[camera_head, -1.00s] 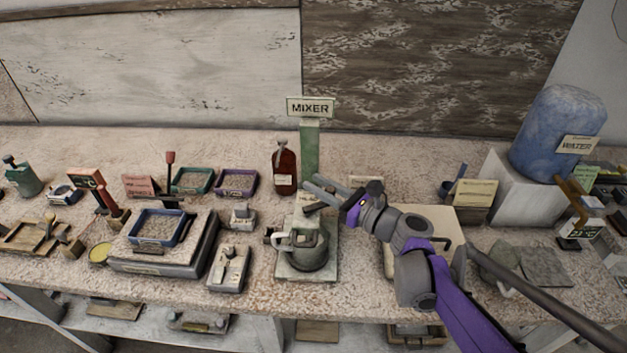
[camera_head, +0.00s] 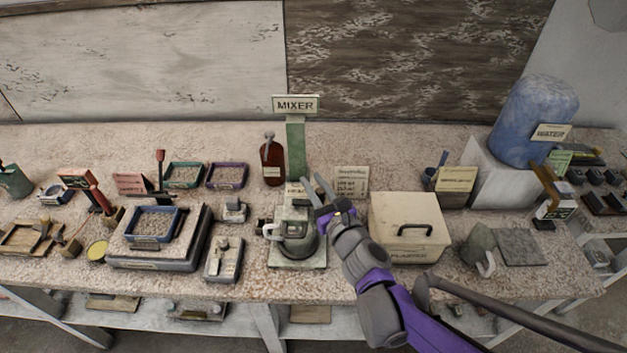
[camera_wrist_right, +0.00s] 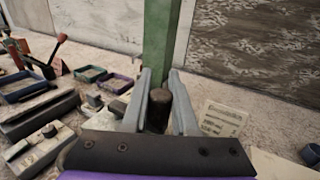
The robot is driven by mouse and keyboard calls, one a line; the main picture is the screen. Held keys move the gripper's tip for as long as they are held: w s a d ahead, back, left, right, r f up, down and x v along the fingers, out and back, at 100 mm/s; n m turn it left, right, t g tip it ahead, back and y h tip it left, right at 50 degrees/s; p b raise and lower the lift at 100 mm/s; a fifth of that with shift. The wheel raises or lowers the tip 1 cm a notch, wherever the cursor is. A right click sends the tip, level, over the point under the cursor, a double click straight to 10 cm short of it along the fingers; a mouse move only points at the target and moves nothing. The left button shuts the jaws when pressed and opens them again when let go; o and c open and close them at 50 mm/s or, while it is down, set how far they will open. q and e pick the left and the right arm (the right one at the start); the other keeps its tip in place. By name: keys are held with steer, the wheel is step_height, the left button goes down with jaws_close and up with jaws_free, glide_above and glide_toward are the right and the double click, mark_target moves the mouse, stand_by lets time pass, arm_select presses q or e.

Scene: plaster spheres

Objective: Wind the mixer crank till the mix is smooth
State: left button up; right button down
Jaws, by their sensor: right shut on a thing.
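The mixer (camera_head: 296,150) stands mid-bench, with a green post and a MIXER sign (camera_head: 296,104) on top. A grey pot (camera_head: 292,243) with a pale handle sits on its base plate; the mix inside cannot be made out. My right gripper (camera_head: 313,184) is at the mixer's head, behind and right of the pot. In the right wrist view its fingers (camera_wrist_right: 160,80) stand on either side of a dark upright crank knob (camera_wrist_right: 158,108) and are shut on it. The rest of the crank is largely hidden. My left gripper is not in view.
A brown bottle (camera_head: 272,162) stands close left of the post. A small written card (camera_head: 351,181) and a lidded plaster box (camera_head: 408,222) are to the right. A scale (camera_head: 152,250) and small trays fill the left. A blue water barrel (camera_head: 533,120) stands far right.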

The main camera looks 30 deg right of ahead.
stand_by(0.4)
steer(key=c, duration=1)
jaws_free()
steer(key=s, duration=0.6)
steer(key=s+p, duration=0.1)
steer(key=s, duration=0.2)
steer(key=shift+s+a+r, duration=0.15)
steer(key=shift+s+a, duration=0.05)
steer(key=shift+a, duration=0.2)
steer(key=shift+s+a, duration=0.1)
steer(key=shift+s, duration=0.6)
